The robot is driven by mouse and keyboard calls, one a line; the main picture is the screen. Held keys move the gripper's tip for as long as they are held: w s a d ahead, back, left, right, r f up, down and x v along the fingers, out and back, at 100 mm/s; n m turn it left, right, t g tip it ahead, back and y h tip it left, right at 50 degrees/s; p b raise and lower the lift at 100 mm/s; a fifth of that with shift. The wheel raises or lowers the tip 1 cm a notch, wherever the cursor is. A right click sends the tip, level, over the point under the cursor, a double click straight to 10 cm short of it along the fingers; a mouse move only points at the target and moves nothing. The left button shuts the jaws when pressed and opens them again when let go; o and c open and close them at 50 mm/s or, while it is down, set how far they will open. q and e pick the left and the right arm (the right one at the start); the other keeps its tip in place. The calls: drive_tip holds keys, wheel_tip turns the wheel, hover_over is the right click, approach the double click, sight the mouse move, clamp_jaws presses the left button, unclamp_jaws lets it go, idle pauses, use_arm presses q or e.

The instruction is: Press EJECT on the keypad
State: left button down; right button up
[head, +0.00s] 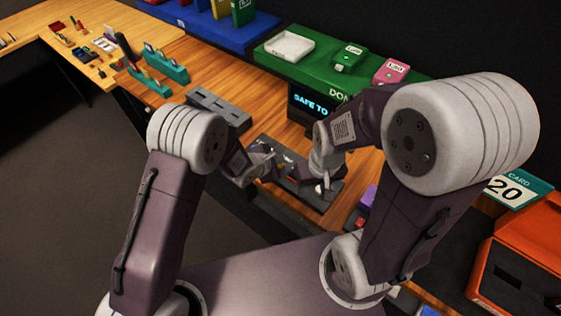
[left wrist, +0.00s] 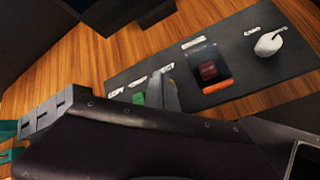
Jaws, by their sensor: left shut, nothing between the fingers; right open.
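The dark panel (head: 318,200) lies on the wooden table in the head view, partly hidden by my arms. My left gripper (head: 272,164) is shut and empty over the panel's left part. Its fingers (left wrist: 165,92) cover the area beside the green key; contact cannot be told. My right gripper (head: 322,186) is open above the panel's right part.
A screen (head: 309,107) reading "SAFE TO" stands behind the panel. A grey slotted block (head: 219,106) is to the left. The panel also holds a dark red part (left wrist: 208,71), an orange bar (left wrist: 217,87) and a white knob (left wrist: 268,43). A green shelf (head: 284,69) is at the back.

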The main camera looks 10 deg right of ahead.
sight(279, 166)
use_arm(q)
drive_tip(key=shift+r, duration=0.15)
wheel_tip(279, 166, up, 5)
drive_tip(key=p, duration=0.5)
idle(0.8)
